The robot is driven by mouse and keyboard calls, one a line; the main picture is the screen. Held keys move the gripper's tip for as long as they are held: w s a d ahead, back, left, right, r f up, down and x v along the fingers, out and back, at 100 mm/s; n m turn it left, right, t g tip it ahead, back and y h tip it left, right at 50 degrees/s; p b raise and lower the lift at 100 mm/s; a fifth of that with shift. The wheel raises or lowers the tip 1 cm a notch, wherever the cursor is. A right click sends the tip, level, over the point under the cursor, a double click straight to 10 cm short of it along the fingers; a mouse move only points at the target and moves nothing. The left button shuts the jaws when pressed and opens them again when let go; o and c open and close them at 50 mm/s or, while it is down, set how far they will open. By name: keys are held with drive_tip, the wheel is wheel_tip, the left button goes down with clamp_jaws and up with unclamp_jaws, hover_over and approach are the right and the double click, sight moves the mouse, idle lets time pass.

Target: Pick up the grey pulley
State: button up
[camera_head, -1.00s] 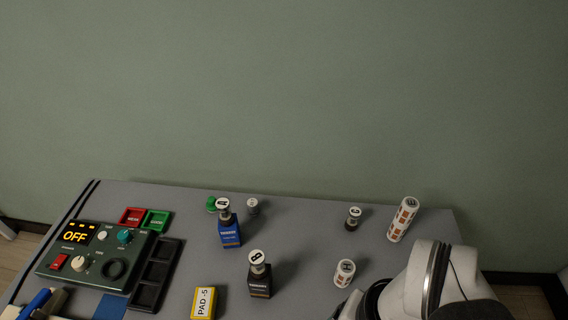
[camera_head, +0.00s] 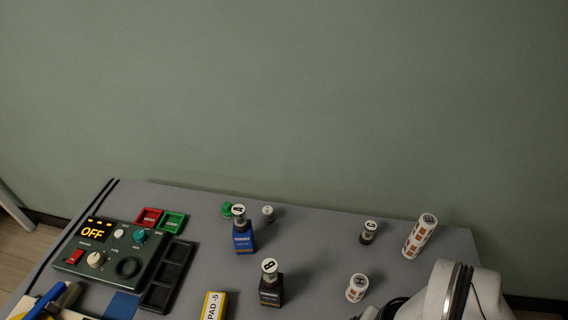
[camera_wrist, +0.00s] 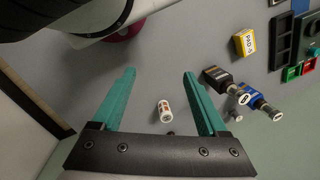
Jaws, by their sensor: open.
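A small grey round piece (camera_head: 267,212), which looks like the grey pulley, stands near the back of the table beside a green piece (camera_head: 227,209). In the wrist view a small grey piece (camera_wrist: 234,115) shows near the blue box, right of my gripper. My gripper (camera_wrist: 159,74) has two teal fingers spread apart with nothing held. A white cylinder with orange marks (camera_wrist: 165,110) shows between the fingers in the picture, apart from both. My gripper is out of the head view.
A blue box (camera_head: 243,238) and a black box (camera_head: 271,291) carry round-topped pieces. A yellow box (camera_head: 214,306), a control panel (camera_head: 108,253) and a black tray (camera_head: 157,296) lie left. A dark white-topped piece (camera_head: 369,231) and a tall cylinder (camera_head: 420,236) stand right.

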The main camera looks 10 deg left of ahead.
drive_tip(key=w+d+f+n+t, duration=0.1)
drive_tip(key=w+f+n, duration=0.1)
drive_tip(key=w, duration=0.4)
drive_tip(key=w+d+f+n+t+h, duration=0.1)
drive_tip(key=w+f+t, duration=0.1)
drive_tip(key=w, duration=0.5)
drive_tip(key=w+d+f+n+t+h, duration=0.1)
drive_tip(key=w+d+f+n+t, duration=0.1)
drive_tip(key=w, duration=0.5)
drive_tip(key=shift+f+n, duration=0.3)
drive_tip(key=shift+f, duration=0.4)
drive_tip(key=w+a+f+n+t+y, duration=0.1)
drive_tip(key=w+a+f+n+t, duration=0.15)
drive_tip(key=w, duration=0.25)
drive_tip(key=n+t+y, duration=0.2)
drive_tip(key=n+y, duration=0.4)
drive_tip(key=y, duration=0.3)
approach(270, 213)
drive_tip(key=x, duration=1.1)
drive_tip(key=shift+w+a+f, duration=0.1)
drive_tip(key=shift+w+a, duration=0.05)
drive_tip(key=shift+w, duration=0.05)
clamp_jaws()
